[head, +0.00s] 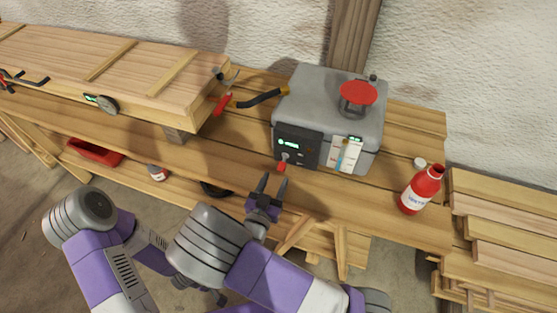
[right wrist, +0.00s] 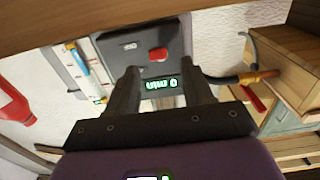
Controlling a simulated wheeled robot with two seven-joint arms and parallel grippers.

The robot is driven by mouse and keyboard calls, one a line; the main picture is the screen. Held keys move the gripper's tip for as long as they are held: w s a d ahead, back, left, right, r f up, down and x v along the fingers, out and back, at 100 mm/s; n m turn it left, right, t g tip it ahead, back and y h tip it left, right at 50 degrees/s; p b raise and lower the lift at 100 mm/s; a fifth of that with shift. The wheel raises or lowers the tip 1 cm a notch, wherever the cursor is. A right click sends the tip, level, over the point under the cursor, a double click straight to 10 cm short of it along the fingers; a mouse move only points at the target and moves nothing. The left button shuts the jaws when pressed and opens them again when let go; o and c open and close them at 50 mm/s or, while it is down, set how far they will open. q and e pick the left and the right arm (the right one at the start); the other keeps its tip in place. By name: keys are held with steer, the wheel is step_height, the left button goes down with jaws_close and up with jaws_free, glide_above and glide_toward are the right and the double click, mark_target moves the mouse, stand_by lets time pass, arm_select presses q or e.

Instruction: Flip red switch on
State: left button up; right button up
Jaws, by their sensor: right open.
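The red switch (head: 281,167) sticks out low on the black control panel (head: 298,149) of a grey machine (head: 330,102). The panel has a lit green display. My right gripper (head: 268,182) is open and empty, just in front of and below the switch, apart from it. In the right wrist view the red switch (right wrist: 158,54) lies beyond the gap between the fingers (right wrist: 160,78), and the display (right wrist: 161,84) reads "0 min" upside down. My left arm is at the lower left; its gripper is mostly hidden behind my right arm.
The machine stands on a wooden bench (head: 230,153). A red bottle (head: 422,190) stands right of it. A wooden mould box (head: 118,75) and a clamp (head: 262,99) are to its left. A red handwheel (head: 358,93) tops the machine. Stacked boards (head: 500,215) lie at the right.

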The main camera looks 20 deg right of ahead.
mark_target(281, 167)
steer(key=b+x, duration=0.1)
steer(key=x, duration=0.5)
steer(key=shift+d+f, duration=0.1)
steer(key=shift+d, duration=0.05)
jaws_close()
